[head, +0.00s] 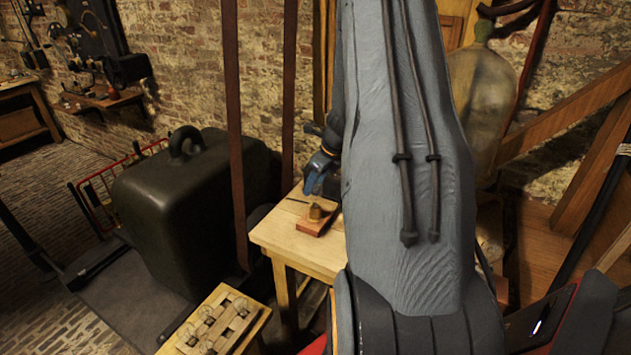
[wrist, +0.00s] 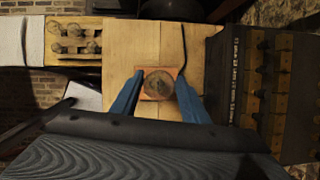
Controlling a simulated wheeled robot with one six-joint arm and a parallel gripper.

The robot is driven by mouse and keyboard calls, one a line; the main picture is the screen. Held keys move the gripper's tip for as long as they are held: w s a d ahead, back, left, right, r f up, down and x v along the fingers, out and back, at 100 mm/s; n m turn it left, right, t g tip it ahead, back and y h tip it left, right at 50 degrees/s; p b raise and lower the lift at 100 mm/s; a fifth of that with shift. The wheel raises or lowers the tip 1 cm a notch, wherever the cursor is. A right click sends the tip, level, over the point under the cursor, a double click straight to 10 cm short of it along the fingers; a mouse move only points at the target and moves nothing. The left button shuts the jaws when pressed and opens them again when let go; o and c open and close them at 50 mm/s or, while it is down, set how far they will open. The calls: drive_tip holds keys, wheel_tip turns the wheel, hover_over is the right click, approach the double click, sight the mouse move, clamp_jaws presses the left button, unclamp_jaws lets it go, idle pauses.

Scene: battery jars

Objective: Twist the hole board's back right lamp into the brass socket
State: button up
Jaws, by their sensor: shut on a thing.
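My gripper (head: 318,176) is above the small wooden table in the head view, partly hidden by my arm. In the wrist view its two blue fingers (wrist: 158,88) stand on either side of a round, glassy lamp (wrist: 158,81), shut on it. The lamp is seen from above, over a reddish-brown square base (wrist: 146,96). In the head view the brass socket (head: 316,212) stands on that wooden base, below the gripper. Whether the lamp touches the socket cannot be told. The hole board (head: 250,325) carries several clear lamps at lower left; it also shows in the wrist view (wrist: 50,60).
The pale table (head: 275,237) has bare wood around the base, with a thin dark rod (head: 298,200) lying on it. A big dark weight (head: 160,200) stands left of it. A large glass jar (head: 480,95) is behind my arm. Dark straps hang near the table.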

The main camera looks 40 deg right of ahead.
drive_tip(key=shift+f+m+h, duration=0.1)
drive_tip(key=shift+m+h, duration=0.2)
drive_tip(key=shift+m, duration=0.2)
drive_tip(key=o, duration=1.3)
drive_tip(key=shift+c, duration=0.2)
